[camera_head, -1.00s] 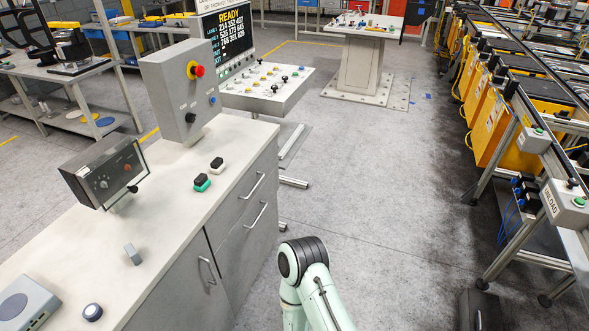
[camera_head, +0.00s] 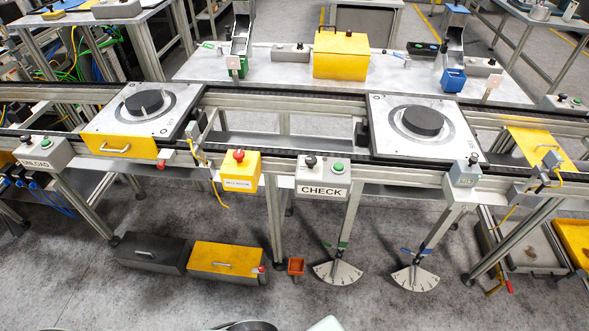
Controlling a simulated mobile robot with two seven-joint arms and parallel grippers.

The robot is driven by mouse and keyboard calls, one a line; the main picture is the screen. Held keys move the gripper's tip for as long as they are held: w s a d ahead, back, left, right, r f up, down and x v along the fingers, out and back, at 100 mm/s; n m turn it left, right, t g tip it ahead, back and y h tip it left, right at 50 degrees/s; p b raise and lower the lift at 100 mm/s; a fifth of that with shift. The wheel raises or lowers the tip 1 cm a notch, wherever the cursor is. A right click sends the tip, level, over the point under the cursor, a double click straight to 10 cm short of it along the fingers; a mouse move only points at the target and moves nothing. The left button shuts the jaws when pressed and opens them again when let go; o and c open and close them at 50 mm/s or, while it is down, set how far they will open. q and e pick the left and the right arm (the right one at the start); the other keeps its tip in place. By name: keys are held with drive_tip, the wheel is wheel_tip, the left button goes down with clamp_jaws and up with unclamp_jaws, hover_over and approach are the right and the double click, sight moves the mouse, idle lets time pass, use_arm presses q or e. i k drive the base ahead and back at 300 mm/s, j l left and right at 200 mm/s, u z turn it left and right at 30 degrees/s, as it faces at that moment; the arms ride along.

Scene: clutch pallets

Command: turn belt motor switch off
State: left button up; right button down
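A yellow switch box (camera_head: 240,172) with a red button on top hangs on the front rail of the conveyor, left of the middle. The small label on its front looks like it reads belt motor, but it is hard to make out. I cannot tell whether the switch is on or off. Neither of my grippers is in view; only bits of my own body show at the bottom edge.
Right of the yellow box is a CHECK box (camera_head: 323,178) with black and green buttons. An UNLOAD box (camera_head: 43,153) is at the left. Two pallets (camera_head: 168,127) (camera_head: 448,148) with black discs sit on the conveyor. The floor in front (camera_head: 190,300) is clear.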

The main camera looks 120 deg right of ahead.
sight(238, 156)
drive_tip(key=z, duration=3.7)
drive_tip(key=i+l+u, duration=0.25)
drive_tip(key=i+u, duration=0.15)
